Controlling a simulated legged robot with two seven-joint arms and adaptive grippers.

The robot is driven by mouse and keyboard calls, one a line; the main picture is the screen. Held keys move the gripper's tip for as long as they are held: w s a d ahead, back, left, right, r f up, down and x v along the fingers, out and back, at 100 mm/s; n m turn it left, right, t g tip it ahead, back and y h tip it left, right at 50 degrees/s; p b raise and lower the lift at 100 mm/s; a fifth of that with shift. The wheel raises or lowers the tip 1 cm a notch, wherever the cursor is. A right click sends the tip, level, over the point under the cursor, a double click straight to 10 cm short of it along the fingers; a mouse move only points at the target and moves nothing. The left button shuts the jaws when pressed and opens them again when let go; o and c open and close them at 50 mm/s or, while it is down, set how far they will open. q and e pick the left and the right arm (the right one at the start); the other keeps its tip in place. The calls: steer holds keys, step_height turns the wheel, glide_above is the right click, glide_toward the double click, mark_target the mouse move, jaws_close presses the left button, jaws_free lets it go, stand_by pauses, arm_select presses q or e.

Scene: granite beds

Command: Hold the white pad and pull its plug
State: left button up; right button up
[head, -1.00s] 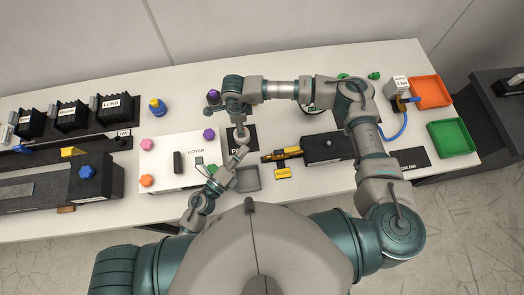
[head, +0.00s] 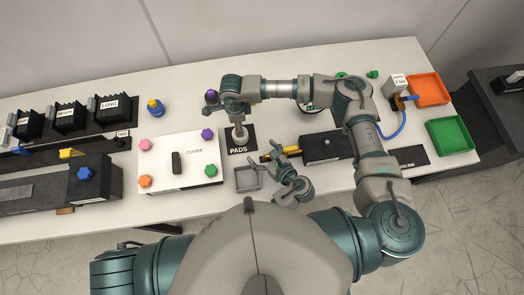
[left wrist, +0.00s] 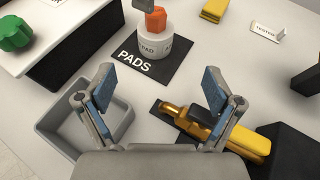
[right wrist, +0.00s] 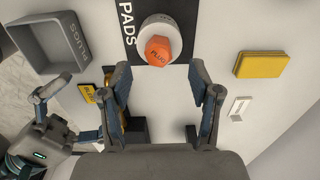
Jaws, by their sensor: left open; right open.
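The white pad (left wrist: 150,46) stands on the black PADS mat (left wrist: 150,72). The orange plug (left wrist: 156,19) sits in its top; in the right wrist view the plug (right wrist: 159,50) covers part of the pad (right wrist: 152,23). My right gripper (right wrist: 160,80) is open and empty, pointing down over the pad, its fingers just short of the plug in that view. My left gripper (left wrist: 160,90) is open and empty, right of the grey plugs tray (head: 247,181) in the head view and in front of the mat, apart from the pad.
The white cover box (head: 190,170) with coloured knobs is left of the mat. A yellow block (right wrist: 261,65) lies right of the pad.

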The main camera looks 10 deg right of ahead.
mark_target(244, 137)
arm_select(q)
steer(key=shift+w+a+f, duration=0.2)
steer(key=shift+w+a, duration=0.05)
steer(key=shift+a, duration=0.1)
steer(key=x, duration=1.1)
steer(key=shift+s, duration=0.1)
arm_select(e)
steer(key=shift+a, duration=0.1)
arm_select(q)
steer(key=c, duration=1.5)
steer(key=shift+s+f, duration=0.1)
steer(key=o, duration=0.8)
steer(key=shift+c, duration=0.2)
steer(key=c, duration=0.6)
arm_select(e)
steer(key=shift+c, duration=0.5)
